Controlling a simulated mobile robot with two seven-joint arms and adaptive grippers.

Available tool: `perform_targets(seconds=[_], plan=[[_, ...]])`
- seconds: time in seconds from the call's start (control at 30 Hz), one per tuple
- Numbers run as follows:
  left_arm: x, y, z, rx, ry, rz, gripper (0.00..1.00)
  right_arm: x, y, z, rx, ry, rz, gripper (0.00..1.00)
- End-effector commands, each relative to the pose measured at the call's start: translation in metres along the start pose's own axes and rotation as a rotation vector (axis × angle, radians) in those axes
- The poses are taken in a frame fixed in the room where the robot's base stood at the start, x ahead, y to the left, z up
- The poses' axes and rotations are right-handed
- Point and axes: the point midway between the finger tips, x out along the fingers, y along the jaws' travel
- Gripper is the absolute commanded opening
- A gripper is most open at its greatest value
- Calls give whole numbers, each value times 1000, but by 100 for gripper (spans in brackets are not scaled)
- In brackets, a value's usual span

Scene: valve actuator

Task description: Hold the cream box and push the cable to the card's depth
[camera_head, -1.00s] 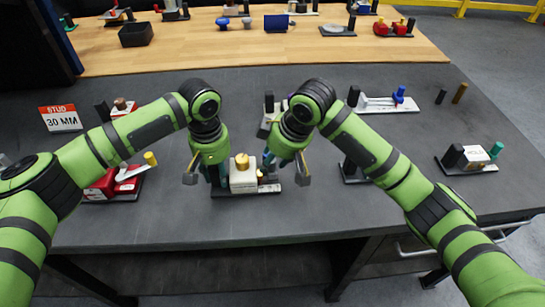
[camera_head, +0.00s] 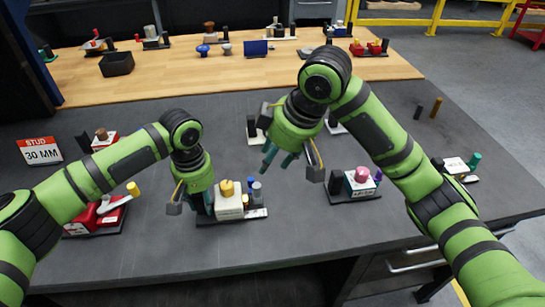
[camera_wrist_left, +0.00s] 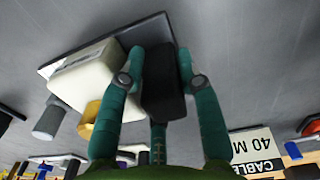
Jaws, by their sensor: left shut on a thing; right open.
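The cream box (camera_head: 229,207) stands on a dark base plate with a yellow knob (camera_head: 227,187) on top; small grey and blue cylinders (camera_head: 256,190) stand at its right. It also shows in the left wrist view (camera_wrist_left: 84,82). My left gripper (camera_head: 204,205) is shut on the black block (camera_wrist_left: 162,84) beside the box; its teal fingers lie on both sides of the block. My right gripper (camera_head: 279,160) is open and empty, above and right of the box. An upside-down card (camera_wrist_left: 255,152) reads "CABLE 40 M", partly cut off. I cannot tell which part is the cable.
A red unit (camera_head: 98,215) with a yellow-tipped lever is left of my left gripper. A white unit with a pink knob (camera_head: 360,178) stands to the right. A "STUD 30 MM" card (camera_head: 40,151) is at the left. The table front before the box is clear.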

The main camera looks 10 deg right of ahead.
Motion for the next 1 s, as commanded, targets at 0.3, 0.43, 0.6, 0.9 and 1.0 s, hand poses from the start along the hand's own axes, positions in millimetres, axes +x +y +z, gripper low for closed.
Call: perform_targets(seconds=[0.3,0.43,0.6,0.9,1.0], plan=[[1,0,0,1,0,0,62,0,0,0,0,0,0,44],[0,0,0,1,0,1,62,1,0,0,0,0,0,44],[-1,0,0,0,2,0,62,0,0,0,0,0,0,44],[-42,1,-1,5,4,2,62,0,0,0,0,0,0,44],[-60,3,0,15,2,2,62,0,0,0,0,0,0,44]])
